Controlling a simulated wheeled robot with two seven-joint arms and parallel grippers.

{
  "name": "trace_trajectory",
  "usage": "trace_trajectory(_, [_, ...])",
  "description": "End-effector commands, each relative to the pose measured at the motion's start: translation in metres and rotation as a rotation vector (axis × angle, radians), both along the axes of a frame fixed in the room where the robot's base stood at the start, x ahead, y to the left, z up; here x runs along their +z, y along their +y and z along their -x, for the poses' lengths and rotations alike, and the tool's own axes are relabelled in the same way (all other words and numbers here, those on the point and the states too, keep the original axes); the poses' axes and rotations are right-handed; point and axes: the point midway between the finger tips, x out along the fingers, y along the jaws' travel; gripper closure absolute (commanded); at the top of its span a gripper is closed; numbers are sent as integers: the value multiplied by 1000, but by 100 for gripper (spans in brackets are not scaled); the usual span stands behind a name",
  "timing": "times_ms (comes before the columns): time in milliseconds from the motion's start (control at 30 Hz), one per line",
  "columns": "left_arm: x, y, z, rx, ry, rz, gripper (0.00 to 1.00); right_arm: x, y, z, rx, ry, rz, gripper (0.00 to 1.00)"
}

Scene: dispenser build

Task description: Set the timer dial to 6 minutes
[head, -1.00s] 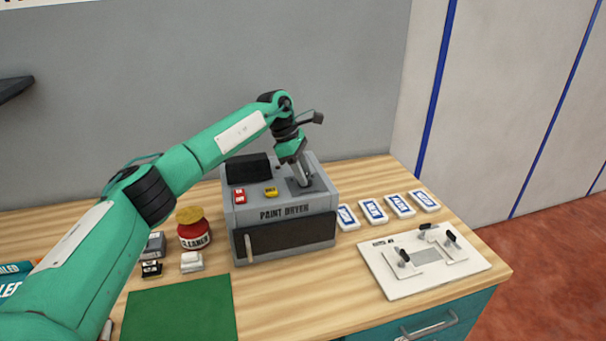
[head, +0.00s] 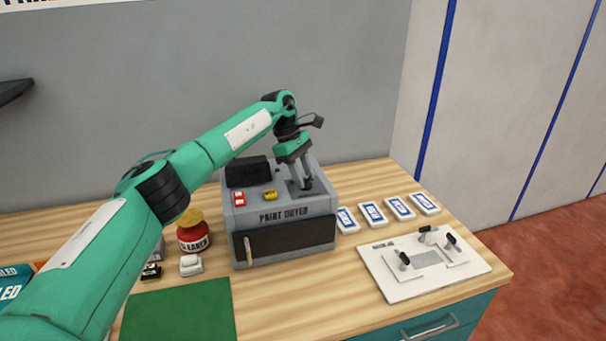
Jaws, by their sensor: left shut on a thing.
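The grey paint dryer (head: 285,216) stands on the wooden table with its dark front door (head: 290,239) shut. On its top are a dark display panel (head: 248,171), red buttons (head: 239,198) and a yellow button (head: 270,195). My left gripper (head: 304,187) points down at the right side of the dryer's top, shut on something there. This lies where the timer dial would be, but the fingers hide it, so the dial and its setting cannot be read. My right gripper is not in view.
A red cleaner jar (head: 194,238) and a white block (head: 191,264) stand left of the dryer. Several blue-and-white labelled cards (head: 373,213) and a white fixture plate (head: 405,290) with black-handled clamps lie to its right. A green mat (head: 180,310) lies in front.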

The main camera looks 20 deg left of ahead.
Motion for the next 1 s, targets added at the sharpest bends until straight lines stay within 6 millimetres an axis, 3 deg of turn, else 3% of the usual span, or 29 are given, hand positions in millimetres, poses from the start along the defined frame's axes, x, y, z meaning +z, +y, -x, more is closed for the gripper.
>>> trace_trajectory(33, [3, 1, -1, 1, -6, 1, 85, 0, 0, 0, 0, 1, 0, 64])
trace_trajectory(67, [3, 1, -1, 1, -6, 1, 56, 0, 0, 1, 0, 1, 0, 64])
trace_trajectory(133, [3, 1, -1, 1, -5, 1, 42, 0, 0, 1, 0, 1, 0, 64])
trace_trajectory(167, [2, 0, -1, 1, -5, 1, 40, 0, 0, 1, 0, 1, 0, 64])
trace_trajectory(567, [9, 4, -1, 2, -4, 1, 40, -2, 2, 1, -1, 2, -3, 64])
trace_trajectory(1000, [98, 39, -9, 4, -4, 2, 40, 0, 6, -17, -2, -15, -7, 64])
